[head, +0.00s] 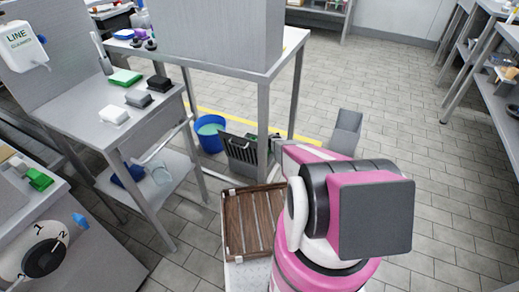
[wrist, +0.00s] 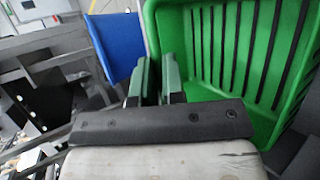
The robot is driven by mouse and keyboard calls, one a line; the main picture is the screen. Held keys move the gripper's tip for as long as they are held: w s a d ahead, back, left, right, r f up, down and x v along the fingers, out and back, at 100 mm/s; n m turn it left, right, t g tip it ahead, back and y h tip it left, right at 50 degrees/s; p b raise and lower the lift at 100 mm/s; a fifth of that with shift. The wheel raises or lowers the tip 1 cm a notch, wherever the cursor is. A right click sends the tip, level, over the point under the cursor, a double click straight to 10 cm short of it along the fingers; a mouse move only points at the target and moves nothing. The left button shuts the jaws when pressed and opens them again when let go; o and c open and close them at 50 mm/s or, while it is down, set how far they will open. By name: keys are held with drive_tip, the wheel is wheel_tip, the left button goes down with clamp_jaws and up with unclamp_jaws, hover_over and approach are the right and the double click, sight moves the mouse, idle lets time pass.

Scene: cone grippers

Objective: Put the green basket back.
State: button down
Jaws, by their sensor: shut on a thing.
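The green basket (wrist: 215,75) fills the right of the wrist view, with its long dark slots showing and its near wall close to me. My gripper (wrist: 157,85) is shut on the edge of its left wall, one finger on either side. In the head view my arm reaches away past the table leg, and the gripper end is mostly hidden by my own arm. A dark slotted panel (head: 243,152) shows there beside the arm's end; I cannot tell for sure whether it is part of the basket.
A blue bucket (head: 210,133) stands on the floor left of the slotted panel; something blue (wrist: 117,45) shows left of the basket in the wrist view. A steel table leg (head: 263,125) is close by. A brown slatted crate (head: 252,222) lies nearer me.

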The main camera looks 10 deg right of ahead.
drive_tip(key=shift+f, duration=2.75)
drive_tip(key=shift+f, duration=0.15)
drive_tip(key=c, duration=1.2)
unclamp_jaws()
drive_tip(key=v, duration=1.2)
drive_tip(key=shift+r, duration=0.2)
